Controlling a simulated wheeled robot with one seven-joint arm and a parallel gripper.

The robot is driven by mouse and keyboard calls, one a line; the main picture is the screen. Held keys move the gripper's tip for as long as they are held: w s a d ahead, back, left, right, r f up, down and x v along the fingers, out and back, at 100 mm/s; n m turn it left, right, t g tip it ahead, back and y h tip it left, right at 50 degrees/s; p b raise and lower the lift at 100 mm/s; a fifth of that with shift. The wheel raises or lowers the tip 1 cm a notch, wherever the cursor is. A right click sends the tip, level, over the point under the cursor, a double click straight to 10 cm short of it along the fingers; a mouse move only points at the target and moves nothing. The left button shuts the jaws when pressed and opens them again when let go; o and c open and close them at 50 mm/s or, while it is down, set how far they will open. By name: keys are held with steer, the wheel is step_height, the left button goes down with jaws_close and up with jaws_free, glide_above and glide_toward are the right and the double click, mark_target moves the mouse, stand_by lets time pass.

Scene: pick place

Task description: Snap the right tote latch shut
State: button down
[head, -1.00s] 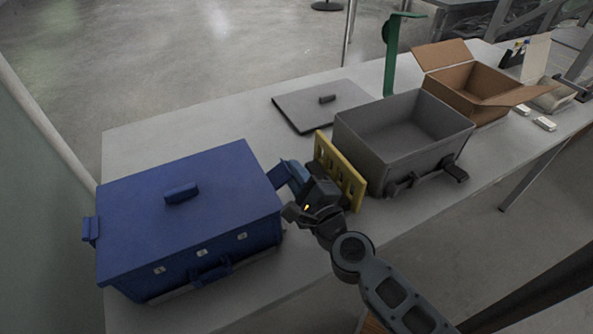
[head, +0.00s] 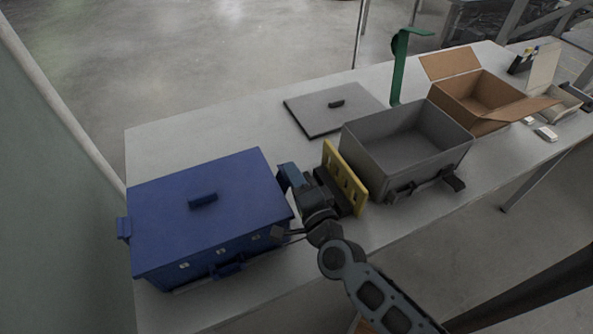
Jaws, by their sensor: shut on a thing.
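The blue tote (head: 165,215) stands at the left end of the table with its lid on and a handle (head: 203,201) on top. The left latch (head: 124,229) shows on its left side. The right latch (head: 283,179) is a blue flap at the tote's right side, partly hidden by my gripper (head: 287,175). The fingertips are small and partly hidden. The latch now looks close to the tote's wall; whether it is fully seated I cannot tell.
Table behind the blue tote is clear.

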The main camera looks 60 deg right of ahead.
steer(key=shift+a+f, duration=0.3)
steer(key=shift+f, duration=0.05)
steer(key=c, duration=1.4)
jaws_free()
steer(key=o, duration=0.3)
steer(key=shift+d+r, duration=0.15)
steer(key=b+v, duration=0.1)
steer(key=v, duration=0.6)
steer(key=shift+s+a+b, duration=0.2)
steer(key=shift+s+b, duration=0.1)
steer(key=shift+b, duration=0.1)
steer(key=shift+o, duration=0.4)
